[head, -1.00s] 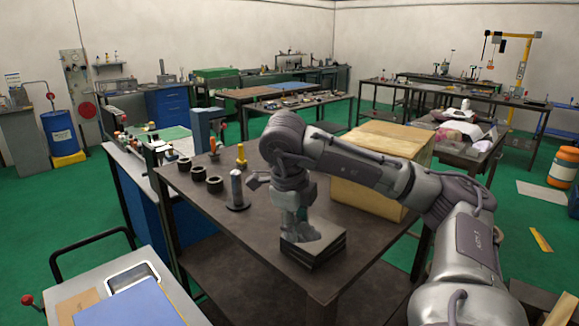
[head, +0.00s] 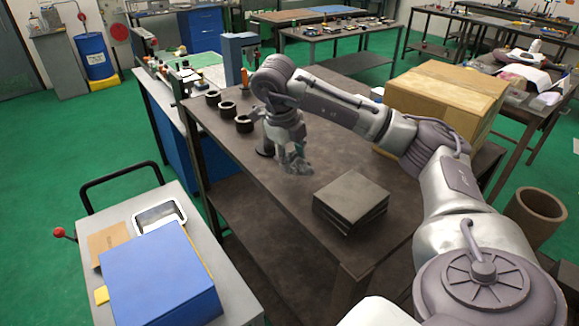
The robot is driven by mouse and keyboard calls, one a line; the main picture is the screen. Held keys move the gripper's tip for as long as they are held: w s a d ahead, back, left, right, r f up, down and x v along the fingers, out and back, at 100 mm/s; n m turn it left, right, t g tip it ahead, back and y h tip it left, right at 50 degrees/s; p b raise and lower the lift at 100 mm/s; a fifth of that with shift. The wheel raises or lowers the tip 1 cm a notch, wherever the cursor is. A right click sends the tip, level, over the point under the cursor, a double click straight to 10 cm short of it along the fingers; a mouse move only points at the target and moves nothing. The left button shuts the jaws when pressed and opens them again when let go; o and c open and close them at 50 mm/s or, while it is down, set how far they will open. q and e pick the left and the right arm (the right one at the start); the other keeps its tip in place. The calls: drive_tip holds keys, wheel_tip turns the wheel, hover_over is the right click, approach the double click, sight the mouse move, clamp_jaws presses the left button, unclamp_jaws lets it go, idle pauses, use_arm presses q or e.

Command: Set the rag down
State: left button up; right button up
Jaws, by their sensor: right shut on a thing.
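My right gripper (head: 291,150) points down above the dark table (head: 260,190), behind and left of a stack of dark square plates (head: 351,197). It is shut on a small crumpled grey rag (head: 297,166), which is partly hidden by the fingers. The rag hangs low over the tabletop; I cannot tell whether it touches. The top of the plate stack is bare. My left gripper is not in view.
Several dark rings (head: 228,108) stand along the table's left edge. A cardboard box (head: 445,95) sits at the back right. A trolley with a blue case (head: 160,280) stands at lower left. The table's front left is clear.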

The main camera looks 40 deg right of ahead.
drive_tip(key=shift+w+a+f, duration=0.2)
drive_tip(key=shift+w+f, duration=0.05)
drive_tip(key=shift+w, duration=0.1)
wheel_tip(320, 180, down, 3)
drive_tip(key=shift+s+f+p, duration=0.1)
drive_tip(key=shift+f+p, duration=0.05)
drive_tip(key=shift+p, duration=0.85)
drive_tip(key=shift+f, duration=0.25)
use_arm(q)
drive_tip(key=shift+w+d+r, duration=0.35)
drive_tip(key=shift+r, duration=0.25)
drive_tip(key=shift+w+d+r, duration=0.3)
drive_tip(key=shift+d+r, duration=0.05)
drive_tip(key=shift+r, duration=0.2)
use_arm(e)
drive_tip(key=shift+f, duration=0.1)
drive_tip(key=o, duration=1.2)
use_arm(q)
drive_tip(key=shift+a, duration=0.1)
use_arm(e)
drive_tip(key=shift+o, duration=0.2)
